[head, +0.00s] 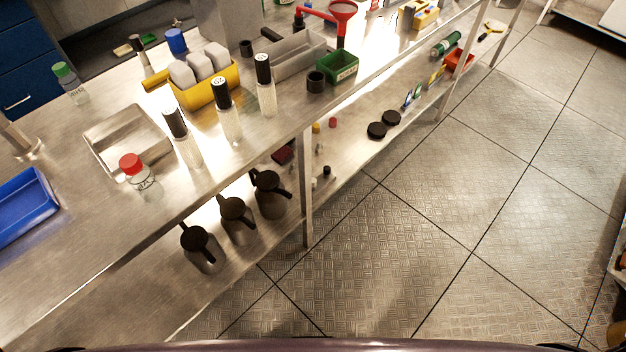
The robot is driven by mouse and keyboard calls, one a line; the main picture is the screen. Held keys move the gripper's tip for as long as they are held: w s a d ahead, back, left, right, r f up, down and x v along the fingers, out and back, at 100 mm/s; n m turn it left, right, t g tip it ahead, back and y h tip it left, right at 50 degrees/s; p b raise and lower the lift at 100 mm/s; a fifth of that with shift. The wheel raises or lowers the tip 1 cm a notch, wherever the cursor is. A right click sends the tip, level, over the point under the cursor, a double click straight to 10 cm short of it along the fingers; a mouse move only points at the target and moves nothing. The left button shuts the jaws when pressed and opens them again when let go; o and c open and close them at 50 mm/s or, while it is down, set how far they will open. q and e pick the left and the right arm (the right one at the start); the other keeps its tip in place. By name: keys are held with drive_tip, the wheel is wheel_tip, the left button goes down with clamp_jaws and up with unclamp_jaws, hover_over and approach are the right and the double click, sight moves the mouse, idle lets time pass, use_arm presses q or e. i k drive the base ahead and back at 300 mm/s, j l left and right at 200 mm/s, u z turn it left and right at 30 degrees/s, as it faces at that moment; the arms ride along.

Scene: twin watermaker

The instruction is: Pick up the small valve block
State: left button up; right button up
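I cannot make out for certain a small valve block in the head view. A small yellow and dark block-like item (425,16) sits far along the steel bench at the top, too small to tell what it is. Neither of my grippers shows in the head view.
The steel bench (62,226) bears a blue tray (22,205), a metal tray (112,128), several bottles, a yellow bin (213,92) and a green bin (341,68). Dark-topped jugs (236,214) stand on the lower shelf. The tiled floor (420,220) at right is clear.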

sight(323, 181)
drive_tip(key=u, duration=0.6)
drive_tip(key=l+u, duration=0.4)
drive_tip(key=i+l+u, duration=0.1)
drive_tip(key=u, duration=0.35)
drive_tip(key=l+u, duration=0.4)
drive_tip(key=k+l+u, duration=0.1)
drive_tip(key=l+u, duration=0.2)
drive_tip(key=u, duration=0.15)
